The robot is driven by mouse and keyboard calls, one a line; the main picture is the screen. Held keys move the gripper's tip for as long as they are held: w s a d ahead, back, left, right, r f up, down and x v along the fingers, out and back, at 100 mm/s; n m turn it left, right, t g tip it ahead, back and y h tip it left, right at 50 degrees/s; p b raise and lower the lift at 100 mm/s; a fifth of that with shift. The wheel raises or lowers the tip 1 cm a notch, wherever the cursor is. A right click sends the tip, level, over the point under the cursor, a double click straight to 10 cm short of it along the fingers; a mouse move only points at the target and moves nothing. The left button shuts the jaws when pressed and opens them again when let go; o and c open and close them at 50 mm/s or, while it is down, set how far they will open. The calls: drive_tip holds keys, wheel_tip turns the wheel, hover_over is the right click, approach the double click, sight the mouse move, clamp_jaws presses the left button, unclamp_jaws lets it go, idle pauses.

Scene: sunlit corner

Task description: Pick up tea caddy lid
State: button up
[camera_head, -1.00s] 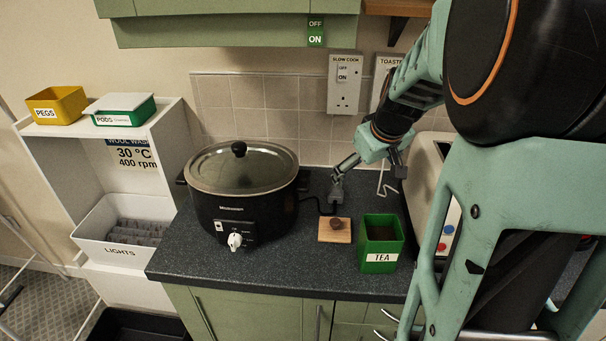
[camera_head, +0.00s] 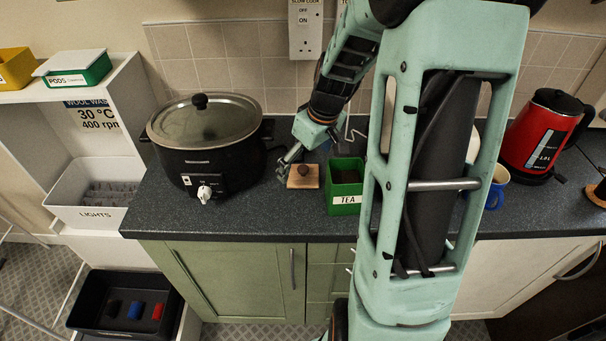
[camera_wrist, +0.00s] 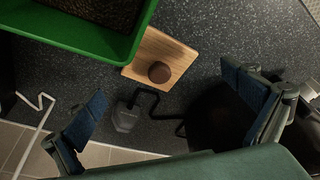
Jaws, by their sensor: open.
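The tea caddy lid (camera_head: 303,182) is a square light-wood board with a round dark knob. It lies on the dark worktop just left of the open green tea caddy (camera_head: 344,199), labelled TEA. My gripper (camera_head: 294,160) is at the lid's back left in the head view, its fingers partly hidden. In the wrist view my gripper (camera_wrist: 164,83) is open and empty, with its blue-padded fingers wide apart. The lid (camera_wrist: 155,48) shows between and beyond them, its knob near the middle. The caddy (camera_wrist: 75,35) fills the upper left there. I see no contact with the lid.
A black slow cooker (camera_head: 205,150) stands left of the lid. A grey plug-like block (camera_wrist: 126,117) with a black cord lies near the lid. A red kettle (camera_head: 540,138) and a blue mug (camera_head: 497,188) stand right. Worktop in front of the lid is clear.

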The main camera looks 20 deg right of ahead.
sight(301, 175)
drive_tip(key=shift+x, duration=1.45)
